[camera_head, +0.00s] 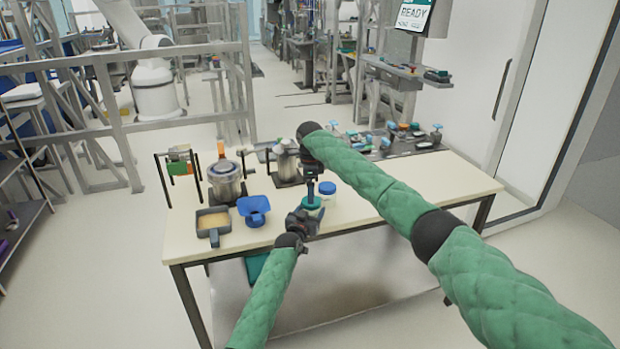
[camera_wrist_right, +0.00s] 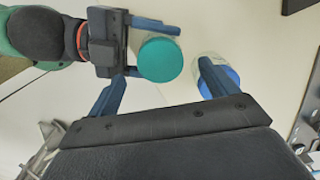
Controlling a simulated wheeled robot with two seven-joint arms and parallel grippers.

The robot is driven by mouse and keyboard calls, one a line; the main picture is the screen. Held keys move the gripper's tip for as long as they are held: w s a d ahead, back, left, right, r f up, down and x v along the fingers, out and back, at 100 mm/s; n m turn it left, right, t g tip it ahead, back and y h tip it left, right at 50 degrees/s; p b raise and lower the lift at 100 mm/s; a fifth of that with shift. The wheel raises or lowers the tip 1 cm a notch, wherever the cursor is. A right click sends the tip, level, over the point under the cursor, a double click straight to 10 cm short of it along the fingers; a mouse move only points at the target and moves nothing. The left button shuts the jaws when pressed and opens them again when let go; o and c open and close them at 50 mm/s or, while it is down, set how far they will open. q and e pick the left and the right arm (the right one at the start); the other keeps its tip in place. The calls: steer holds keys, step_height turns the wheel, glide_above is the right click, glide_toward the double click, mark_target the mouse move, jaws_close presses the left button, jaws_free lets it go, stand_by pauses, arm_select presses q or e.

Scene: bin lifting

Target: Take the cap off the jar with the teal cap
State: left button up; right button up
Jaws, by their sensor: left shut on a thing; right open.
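The jar with the teal cap (camera_head: 312,204) stands near the front edge of the table. Its round teal cap (camera_wrist_right: 160,60) faces the right wrist camera and is on the jar. My left gripper (camera_head: 303,220) is shut on this jar from the front; its blue fingers (camera_wrist_right: 150,24) lie at the jar's sides below the cap. My right gripper (camera_head: 311,186) points down over the jar. Its fingers (camera_wrist_right: 162,72) are open, one on either side of the teal cap in the picture, apparently not touching it.
A jar with a blue cap (camera_head: 327,188) stands close behind; it shows partly behind a right finger in the wrist view (camera_wrist_right: 228,80). A blue funnel (camera_head: 254,208), a pan (camera_head: 213,224) and metal pots (camera_head: 225,180) stand to the left.

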steer(key=shift+f, duration=2)
steer(key=c, duration=1.2)
steer(key=shift+r, duration=0.2)
steer(key=shift+r, duration=0.7)
steer(key=shift+r, duration=0.25)
